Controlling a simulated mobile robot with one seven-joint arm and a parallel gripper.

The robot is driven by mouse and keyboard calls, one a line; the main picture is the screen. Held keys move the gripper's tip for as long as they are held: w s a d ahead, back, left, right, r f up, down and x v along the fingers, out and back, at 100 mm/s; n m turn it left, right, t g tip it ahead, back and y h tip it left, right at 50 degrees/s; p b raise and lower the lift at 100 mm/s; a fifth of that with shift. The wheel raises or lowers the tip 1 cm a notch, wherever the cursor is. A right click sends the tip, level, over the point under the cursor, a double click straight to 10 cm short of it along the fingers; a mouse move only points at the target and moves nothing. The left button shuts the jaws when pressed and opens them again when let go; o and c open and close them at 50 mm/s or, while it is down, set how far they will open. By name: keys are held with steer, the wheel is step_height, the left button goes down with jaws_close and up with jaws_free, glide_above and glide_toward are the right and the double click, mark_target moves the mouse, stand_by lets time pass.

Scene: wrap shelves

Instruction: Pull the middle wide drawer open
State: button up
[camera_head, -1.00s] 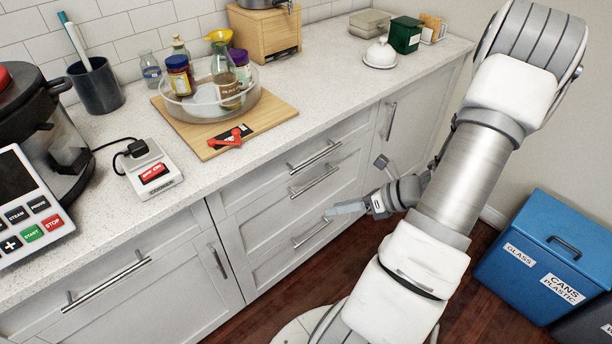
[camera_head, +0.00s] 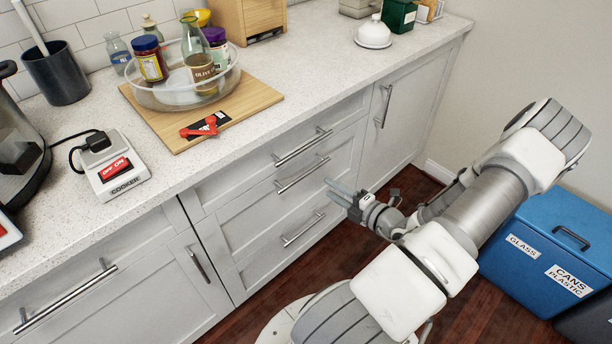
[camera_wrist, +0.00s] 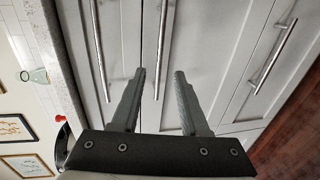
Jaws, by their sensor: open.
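The middle wide drawer (camera_head: 262,206) is the second of three stacked grey drawers below the counter, and it is shut. Its bar handle (camera_head: 301,174) is horizontal in the head view. My gripper (camera_head: 330,188) is open and empty, near the right end of this handle and apparently apart from it. In the wrist view, turned on its side, the middle handle (camera_wrist: 165,45) runs between the lines of my two fingers (camera_wrist: 160,72). The exact gap in depth is hard to tell.
The top drawer's handle (camera_head: 302,147) lies close above, and the bottom drawer's handle (camera_head: 303,229) is lower. A cabinet door with a vertical handle (camera_head: 384,107) is to the right. A blue bin (camera_head: 550,245) stands at the right. Dark floor lies in front.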

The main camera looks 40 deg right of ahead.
mark_target(306, 173)
steer(key=b+x, duration=0.2)
steer(key=x, duration=0.9)
jaws_close()
stand_by(1.1)
